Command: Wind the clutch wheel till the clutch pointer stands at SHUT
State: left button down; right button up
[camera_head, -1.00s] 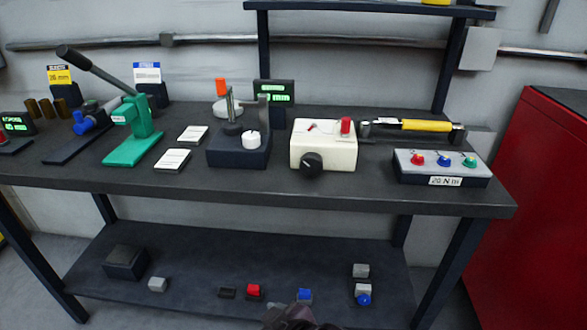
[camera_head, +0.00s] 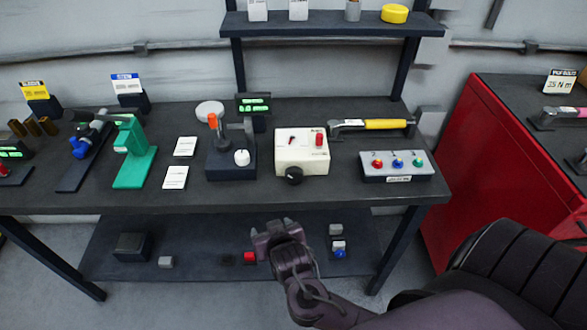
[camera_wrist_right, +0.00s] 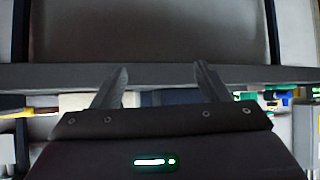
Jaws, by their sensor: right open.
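A white box (camera_head: 302,160) stands near the front of the bench with a black wheel (camera_head: 293,175) on its front face. A dial with a small red pointer (camera_head: 292,140) is on its top, beside a red cylinder (camera_head: 319,140). The lettering there is too small to read, so I cannot tell where the pointer stands. My right gripper (camera_head: 275,230) is open and empty, in front of and below the bench edge, apart from the wheel. In the right wrist view its two fingers (camera_wrist_right: 159,67) are spread with nothing between them. My left gripper is not in view.
Left of the box is a dark fixture (camera_head: 230,165) with a white knob. Right are a yellow-handled wrench (camera_head: 385,124) and a button box (camera_head: 397,168). A green press (camera_head: 135,160) stands further left. The bench edge and lower shelf (camera_head: 200,262) are near my gripper.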

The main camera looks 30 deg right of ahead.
jog(key=d+h, duration=0.1)
jog(key=w+d+t, duration=0.1)
jog(key=d+t+h, duration=0.1)
jog(key=shift+w+d+r+m+h, duration=0.15)
jog(key=shift+w+d+m+h, duration=0.15)
jog(key=t+h, duration=0.3)
jog(key=h, duration=0.1)
send_near(294, 179)
jog(key=shift+x, duration=0.9)
jog(key=shift+w+d, duration=0.1)
jog(key=p+x, duration=0.1)
jog(key=x, duration=0.5)
jog(key=shift+r, duration=0.1)
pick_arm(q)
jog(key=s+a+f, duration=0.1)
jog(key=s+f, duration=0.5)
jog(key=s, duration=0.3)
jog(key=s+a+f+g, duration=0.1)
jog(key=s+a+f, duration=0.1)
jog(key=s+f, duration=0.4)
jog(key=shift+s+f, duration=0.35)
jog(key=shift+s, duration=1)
pick_arm(e)
jog(key=shift+x, duration=0.75)
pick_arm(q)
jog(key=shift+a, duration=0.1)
pick_arm(e)
jog(key=c, duration=1)
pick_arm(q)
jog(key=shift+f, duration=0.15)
